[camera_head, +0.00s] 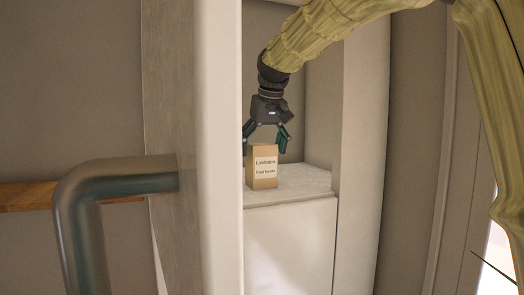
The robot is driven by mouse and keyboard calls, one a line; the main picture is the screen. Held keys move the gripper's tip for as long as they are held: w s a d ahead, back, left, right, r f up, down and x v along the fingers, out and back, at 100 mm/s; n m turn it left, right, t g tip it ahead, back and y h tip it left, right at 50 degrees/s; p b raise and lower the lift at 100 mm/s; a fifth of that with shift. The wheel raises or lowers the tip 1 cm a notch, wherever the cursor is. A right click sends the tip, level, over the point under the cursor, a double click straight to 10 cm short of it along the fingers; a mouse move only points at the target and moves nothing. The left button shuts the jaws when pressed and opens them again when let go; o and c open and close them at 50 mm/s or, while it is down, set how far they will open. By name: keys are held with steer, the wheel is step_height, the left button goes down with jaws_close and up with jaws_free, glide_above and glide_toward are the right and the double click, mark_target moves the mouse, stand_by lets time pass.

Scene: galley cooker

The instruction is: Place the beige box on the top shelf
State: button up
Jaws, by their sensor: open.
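The beige box (262,178) stands upright on a light shelf (312,185) inside a narrow cabinet. It has a white label with dark lettering on its front. My gripper (266,143) points down from above, with its fingers spread just over the top of the box. The jaws are open. I cannot tell whether a fingertip touches the box. The left edge of the box is close to the pale cabinet edge in front.
A large metal handle (120,180) sticks out on the left, in front of the pale upright edge (218,150). A wooden strip (25,196) shows behind it. A cabinet side wall (362,150) bounds the opening on the right. Bare shelf lies right of the box.

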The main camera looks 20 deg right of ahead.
steer(key=b+v, duration=0.3)
steer(key=v, duration=0.8)
steer(key=shift+r, duration=0.15)
steer(key=shift+s, duration=0.15)
stand_by(0.8)
